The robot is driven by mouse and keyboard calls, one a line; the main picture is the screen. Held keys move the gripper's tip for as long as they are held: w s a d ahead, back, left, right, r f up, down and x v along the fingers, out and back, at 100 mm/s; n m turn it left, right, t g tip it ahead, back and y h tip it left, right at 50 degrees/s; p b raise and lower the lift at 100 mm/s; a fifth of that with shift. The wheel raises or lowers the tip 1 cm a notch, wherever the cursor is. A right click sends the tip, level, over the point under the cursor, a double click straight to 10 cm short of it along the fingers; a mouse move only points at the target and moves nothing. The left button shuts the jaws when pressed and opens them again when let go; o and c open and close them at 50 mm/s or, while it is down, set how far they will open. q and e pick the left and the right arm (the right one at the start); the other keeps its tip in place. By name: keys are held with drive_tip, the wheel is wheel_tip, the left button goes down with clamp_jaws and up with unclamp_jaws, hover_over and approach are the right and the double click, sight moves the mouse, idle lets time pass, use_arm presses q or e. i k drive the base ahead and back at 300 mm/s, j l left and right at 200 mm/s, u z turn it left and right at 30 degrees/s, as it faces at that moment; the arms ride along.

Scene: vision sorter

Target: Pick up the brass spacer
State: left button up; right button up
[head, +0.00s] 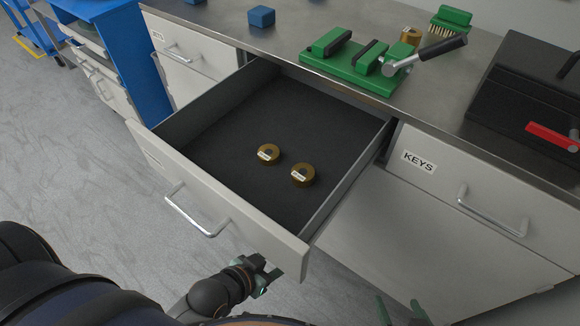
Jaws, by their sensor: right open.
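Two brass rings with pale labels lie flat on the dark floor of the open drawer (215,125). The left brass ring (274,157) is slightly farther back than the right brass ring (304,183). A third brass piece (411,36) stands on the bench beside the vise. I cannot read the labels on the brass pieces. My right gripper (401,309) shows at the bottom edge as two green fingers, apart and empty, in front of the cabinet. My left gripper (267,280) is below the drawer's front corner, away from the rings; its jaw gap is unclear.
A green vise (345,66), a blue block (261,17) and a green brush (452,19) are on the steel bench. A dark box with a red handle (552,136) is at right. The drawer's front panel and handle (199,212) stick out. The drawer around the rings is clear.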

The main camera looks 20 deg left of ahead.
sight(268, 154)
drive_tip(key=j, duration=1.8)
drive_tip(key=j+z, duration=0.15)
drive_tip(key=j, duration=1.6)
drive_tip(key=k+l, duration=0.2)
drive_tip(key=l+u, duration=0.1)
drive_tip(key=l, duration=0.65)
drive_tip(key=i, duration=0.05)
